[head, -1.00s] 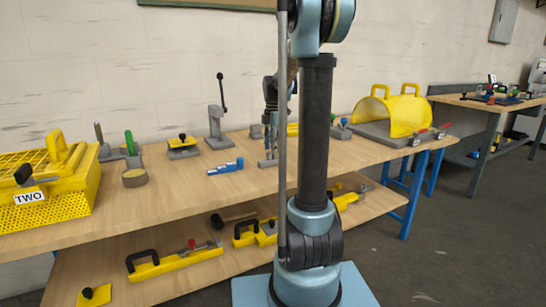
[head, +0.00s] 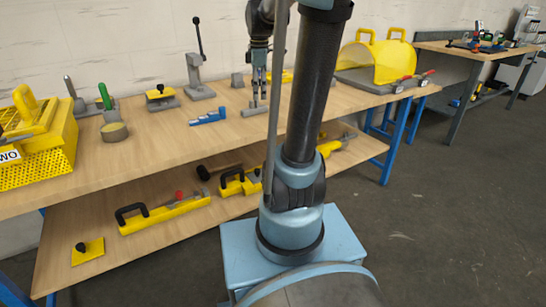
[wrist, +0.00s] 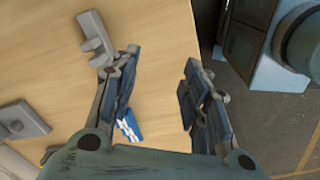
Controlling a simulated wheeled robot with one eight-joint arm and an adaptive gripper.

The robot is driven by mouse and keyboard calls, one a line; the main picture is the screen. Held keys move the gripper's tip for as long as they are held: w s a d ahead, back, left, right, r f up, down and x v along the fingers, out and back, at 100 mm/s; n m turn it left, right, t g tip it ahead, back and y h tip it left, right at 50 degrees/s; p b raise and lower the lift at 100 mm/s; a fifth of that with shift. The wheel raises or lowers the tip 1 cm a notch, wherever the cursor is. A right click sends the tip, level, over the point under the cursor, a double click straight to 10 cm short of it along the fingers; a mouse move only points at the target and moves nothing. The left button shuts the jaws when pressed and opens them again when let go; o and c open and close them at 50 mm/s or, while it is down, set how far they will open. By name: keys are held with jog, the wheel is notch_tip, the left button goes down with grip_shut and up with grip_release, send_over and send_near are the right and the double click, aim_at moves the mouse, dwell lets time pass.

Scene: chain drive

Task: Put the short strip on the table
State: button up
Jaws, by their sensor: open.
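My gripper (head: 259,98) is open and empty above the workbench top (head: 150,150); it also shows in the wrist view (wrist: 158,95), fingers apart over bare wood. On the lower shelf lie a long yellow strip with a black handle (head: 170,214) and a shorter-looking yellow piece with a black handle (head: 240,185), partly hidden by my arm. I cannot tell for sure which piece is the short strip. A grey bar (head: 254,111) lies on the bench below the gripper.
A lever press (head: 198,80), a yellow box (head: 45,150) and a yellow hood (head: 380,62) stand on the bench. A second table (head: 480,55) stands at right.

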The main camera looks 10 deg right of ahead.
jog(key=s+f+m, duration=0.7)
jog(key=s+f, duration=0.1)
jog(key=s, duration=0.4)
jog(key=s+f+m+t, duration=0.1)
jog(key=s+f+m, duration=0.7)
jog(key=s, duration=0.3)
jog(key=shift+s+a+t, duration=0.2)
jog(key=shift+s+t, duration=0.1)
jog(key=shift+s, duration=0.05)
jog(key=shift+f, duration=0.1)
